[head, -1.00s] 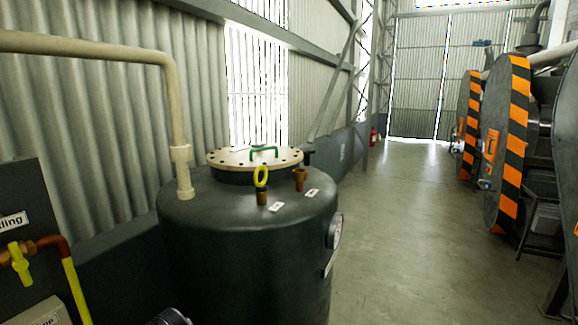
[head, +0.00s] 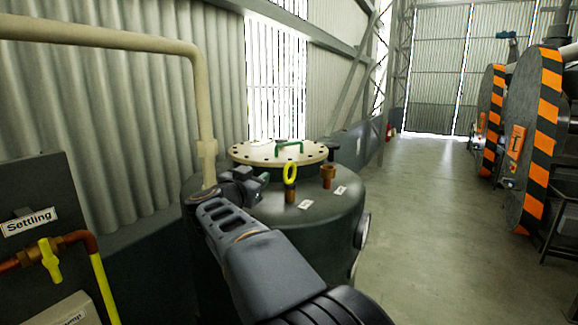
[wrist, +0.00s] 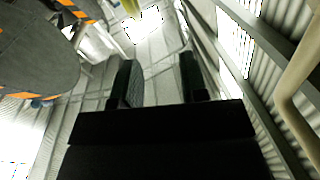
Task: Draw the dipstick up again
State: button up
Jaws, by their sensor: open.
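The dipstick shows as a yellow ring handle (head: 290,173) standing upright on a short brown fitting (head: 291,194) on top of the dark tank (head: 330,225). Its rod is hidden inside the tank. My gripper (head: 262,178) is just left of the ring in the head view, apart from it as far as I can tell. In the wrist view my gripper (wrist: 160,78) is open, with nothing between its two dark fingers. The ring is not in the wrist view.
A pale flanged lid (head: 240,153) with a green handle stands behind the ring. A second brown fitting (head: 328,176) is to its right. A beige pipe (head: 203,110) comes down at the left. Striped machine guards (head: 535,140) line the right, beyond open floor.

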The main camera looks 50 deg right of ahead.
aim_at(287, 166)
jog(key=d, duration=0.5)
jog(key=w+d+g+p, duration=0.1)
jog(key=d, duration=0.3)
jog(key=w+d+m+g+p, duration=0.1)
jog(key=d, duration=0.4)
jog(key=shift+d+f, duration=0.15)
jog(key=shift+d, duration=0.2)
jog(key=shift+s, duration=0.1)
grip_shut()
